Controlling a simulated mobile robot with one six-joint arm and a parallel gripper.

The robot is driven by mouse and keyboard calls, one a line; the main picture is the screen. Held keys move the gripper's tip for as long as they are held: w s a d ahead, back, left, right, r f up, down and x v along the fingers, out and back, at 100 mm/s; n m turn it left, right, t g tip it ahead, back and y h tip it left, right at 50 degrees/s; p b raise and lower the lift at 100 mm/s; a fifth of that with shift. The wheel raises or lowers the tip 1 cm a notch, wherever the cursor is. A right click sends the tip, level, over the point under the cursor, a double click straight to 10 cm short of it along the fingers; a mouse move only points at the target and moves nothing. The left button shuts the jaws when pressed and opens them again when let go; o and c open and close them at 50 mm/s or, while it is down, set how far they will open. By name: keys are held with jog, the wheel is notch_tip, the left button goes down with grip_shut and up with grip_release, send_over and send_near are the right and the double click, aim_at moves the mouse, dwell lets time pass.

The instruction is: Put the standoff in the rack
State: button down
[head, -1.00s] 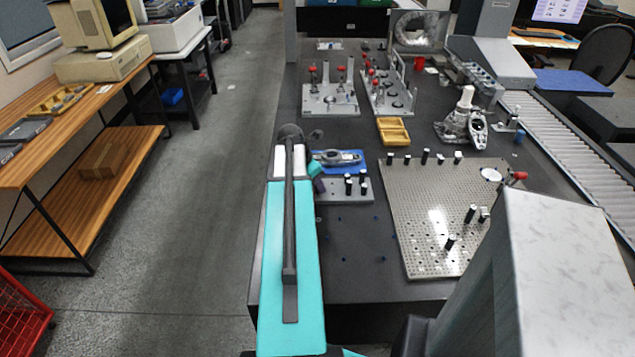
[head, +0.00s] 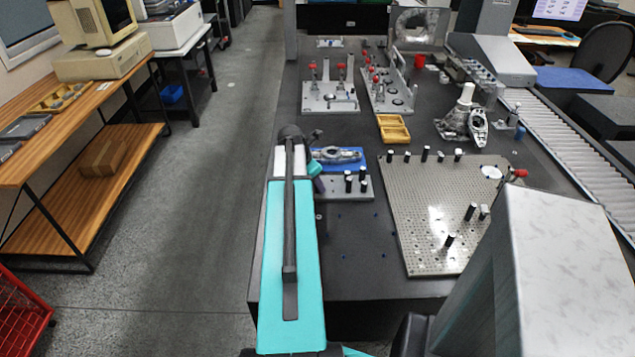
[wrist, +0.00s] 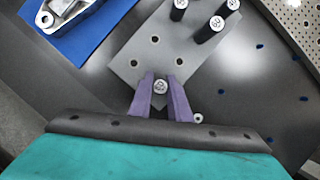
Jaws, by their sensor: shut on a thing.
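My gripper (wrist: 161,92) has its purple fingers closed on a standoff (wrist: 160,86), whose round pale top shows between the fingertips. In the head view my gripper (head: 318,185) is mostly behind my teal arm, and the held standoff is hidden. The rack (wrist: 140,55) is a grey plate with holes; it also shows in the head view (head: 330,187), just right of my gripper. The held standoff appears over the rack's near part in the wrist view; its lower end is hidden, so I cannot tell its height.
A blue mat (wrist: 75,38) with a metal part lies beyond the rack. A perforated plate (head: 425,215) with several dark posts lies to the right. A yellow tray (head: 393,128) stands farther back.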

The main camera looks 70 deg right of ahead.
jog(key=c, duration=1.6)
grip_release()
jog(key=shift+r, duration=0.15)
jog(key=shift+v, duration=0.85)
jog(key=b+v, duration=0.1)
jog(key=v, duration=1.1)
